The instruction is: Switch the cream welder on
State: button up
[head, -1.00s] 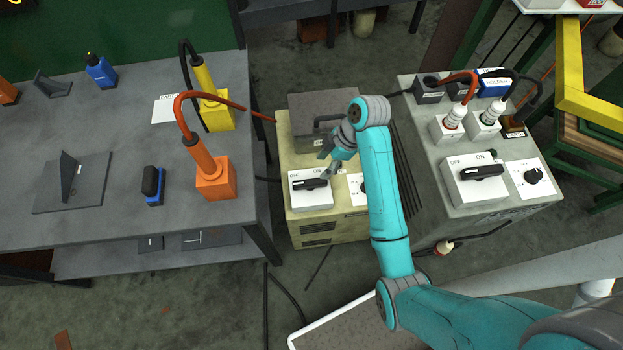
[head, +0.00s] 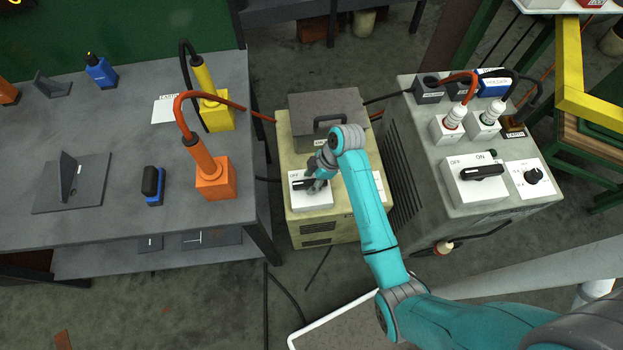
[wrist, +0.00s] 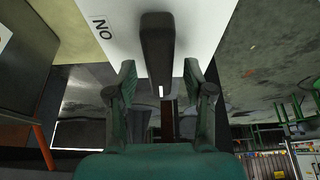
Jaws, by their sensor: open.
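The cream welder (head: 288,158) stands between the grey table and a grey welder. On its top front is a white switch box (head: 312,203) with a black bar handle (head: 299,185) and an OFF label at the left. My gripper (head: 315,183) is over the box at the handle and hides its right part and the ON label. In the wrist view, the handle (wrist: 157,45) reaches between the tips of my open gripper (wrist: 160,82), one finger on each side with visible gaps. The ON label (wrist: 102,26) is left of the handle there.
A dark lid with a handle (head: 325,104) is on the welder's back. The grey welder (head: 440,205) with its own switch (head: 477,175) stands at right. The grey table (head: 110,215) at left holds orange (head: 216,180) and yellow (head: 217,115) cabled blocks.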

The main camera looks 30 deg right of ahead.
grip_shut()
jog(key=shift+m, duration=0.3)
jog(key=m+t, duration=0.1)
jog(key=m, duration=0.1)
jog(key=m+h, duration=0.1)
jog(key=m, duration=0.1)
jog(key=shift+s+a+t, duration=0.1)
jog(key=shift+s+t, duration=0.05)
jog(key=shift+t, duration=0.25)
jog(key=m+t+h, duration=0.1)
jog(key=m, duration=0.3)
jog(key=shift+m, duration=0.4)
jog(key=m+h, duration=0.2)
jog(key=m, duration=0.2)
jog(key=shift+a+m, duration=0.15)
jog(key=shift+m, duration=0.15)
jog(key=shift+m+h, duration=0.9)
jog(key=shift+m, duration=1)
